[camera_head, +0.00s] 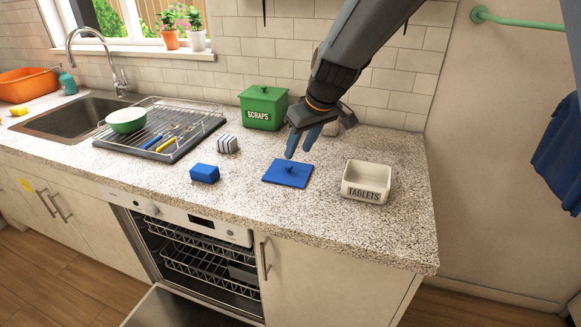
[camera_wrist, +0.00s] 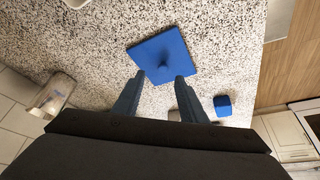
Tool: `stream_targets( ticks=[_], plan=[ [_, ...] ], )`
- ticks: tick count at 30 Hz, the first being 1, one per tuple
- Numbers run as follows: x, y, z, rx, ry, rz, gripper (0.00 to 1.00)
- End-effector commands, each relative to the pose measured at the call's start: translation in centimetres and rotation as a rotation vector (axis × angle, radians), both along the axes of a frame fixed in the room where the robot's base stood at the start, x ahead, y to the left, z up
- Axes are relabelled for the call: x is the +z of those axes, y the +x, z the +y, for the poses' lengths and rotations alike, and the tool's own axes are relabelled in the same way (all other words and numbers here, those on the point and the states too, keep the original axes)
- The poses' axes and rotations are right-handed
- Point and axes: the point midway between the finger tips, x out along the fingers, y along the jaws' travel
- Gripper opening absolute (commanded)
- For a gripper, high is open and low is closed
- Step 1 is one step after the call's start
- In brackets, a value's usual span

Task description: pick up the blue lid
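The blue lid (camera_head: 289,173) lies flat on the speckled counter, a square plate with a small knob on top. It also shows in the wrist view (camera_wrist: 172,47), with its knob close to the line between the fingertips. My gripper (camera_head: 300,146) is above and just behind the lid, pointing down. In the wrist view my gripper (camera_wrist: 160,77) has its two fingers spread apart with nothing between them. The fingers appear to be above the lid, not around the knob.
A white TABLETS dish (camera_head: 366,182) stands right of the lid. The green SCRAPS box (camera_head: 263,108) stands behind. A drying rack (camera_head: 190,133) is further left. The dishwasher (camera_head: 200,250) below is open.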

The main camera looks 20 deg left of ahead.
Motion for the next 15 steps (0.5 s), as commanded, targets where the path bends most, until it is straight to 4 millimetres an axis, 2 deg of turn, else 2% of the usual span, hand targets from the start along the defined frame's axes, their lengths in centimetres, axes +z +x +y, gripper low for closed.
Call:
stream_targets(
  ticks=[6, 15],
  plan=[
    [-1.8, 0.0, 1.5, 0.014, 0.000, 0.002, 0.38],
    [-4.6, 0.8, 2.6, 0.014, -0.002, 0.004, 0.38]
  ],
)
